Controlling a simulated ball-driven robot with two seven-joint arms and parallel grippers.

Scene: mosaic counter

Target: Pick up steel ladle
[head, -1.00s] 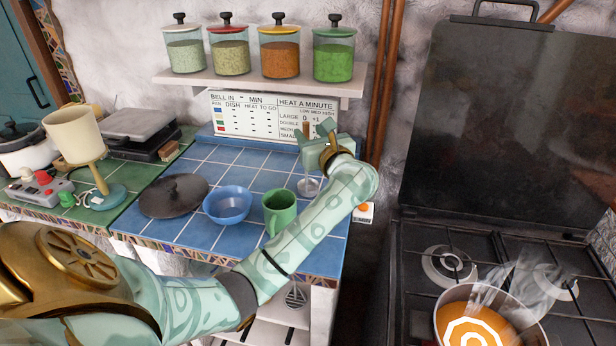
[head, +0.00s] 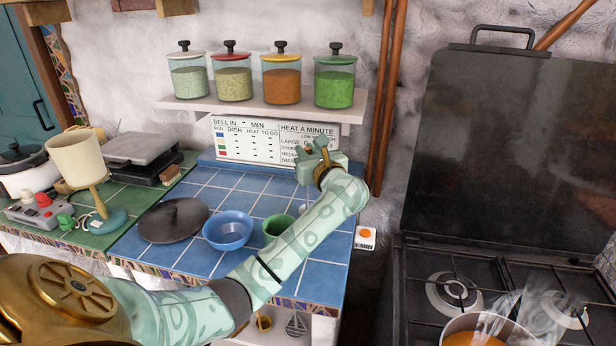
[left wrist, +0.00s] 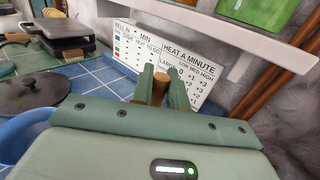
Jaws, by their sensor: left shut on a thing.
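The ladle's brown handle end (left wrist: 160,84) shows between the two green fingers of my left gripper (left wrist: 162,90) in the left wrist view. The gripper is shut on it. In the head view my left gripper (head: 314,158) is over the back right of the blue tiled counter, in front of the sign. My forearm and hand hide most of the ladle there. I cannot tell whether its bowl is clear of the counter. My right gripper is not in view.
A green mug (head: 276,227), partly behind my forearm, a blue bowl (head: 228,231) and a dark lid (head: 173,220) stand left of my arm. The sign (head: 247,138) and jar shelf (head: 262,110) are behind. A steaming pot (head: 486,330) is on the stove at right.

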